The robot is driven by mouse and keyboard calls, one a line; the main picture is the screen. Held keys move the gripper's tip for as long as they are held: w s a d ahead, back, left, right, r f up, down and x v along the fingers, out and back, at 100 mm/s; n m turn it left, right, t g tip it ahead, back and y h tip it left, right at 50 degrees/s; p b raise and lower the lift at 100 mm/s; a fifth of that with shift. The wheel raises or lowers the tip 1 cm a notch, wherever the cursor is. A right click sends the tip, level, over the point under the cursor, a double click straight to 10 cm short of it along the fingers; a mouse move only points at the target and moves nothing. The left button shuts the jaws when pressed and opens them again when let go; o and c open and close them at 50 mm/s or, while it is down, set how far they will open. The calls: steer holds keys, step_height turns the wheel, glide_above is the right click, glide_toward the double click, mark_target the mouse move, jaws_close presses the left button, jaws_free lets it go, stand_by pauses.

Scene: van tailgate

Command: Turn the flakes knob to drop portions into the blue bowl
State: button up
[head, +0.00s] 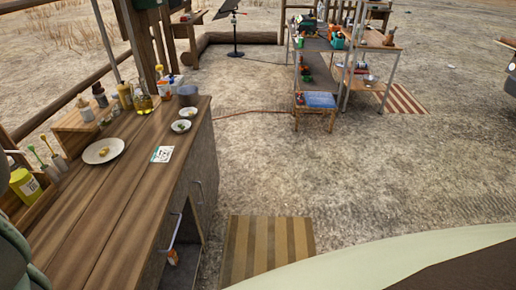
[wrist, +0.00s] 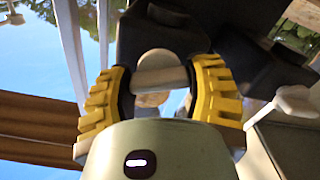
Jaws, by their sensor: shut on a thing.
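In the wrist view, my gripper (wrist: 160,82) has its two yellow ribbed fingers closed on either side of a pale, bar-like knob (wrist: 158,79). A round pale part shows just behind the knob, against a dark body (wrist: 155,38). I take this to be the flakes knob, but no label is readable. The fingers hide the knob's ends. I cannot make out flakes or the blue bowl in either view. My gripper is not visible in the head view.
In the head view, a wooden counter (head: 112,205) at left holds a plate (head: 103,151), small bowls, bottles and a printed card (head: 162,154). A striped mat (head: 268,247) lies on the ground. A blue-topped stool (head: 320,100) and shelving stand further back. Open ground lies at right.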

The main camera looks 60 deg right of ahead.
steer(key=m+b, duration=0.3)
steer(key=shift+d+f, duration=0.1)
steer(key=shift+f, duration=0.05)
steer(key=shift+m+b, duration=0.4)
steer(key=shift+m, duration=0.3)
steer(key=shift+r, duration=0.2)
steer(key=o, duration=1.2)
steer(key=shift+s, duration=0.1)
steer(key=v, duration=1.1)
steer(key=shift+s+d, duration=0.15)
steer(key=shift+s, duration=0.2)
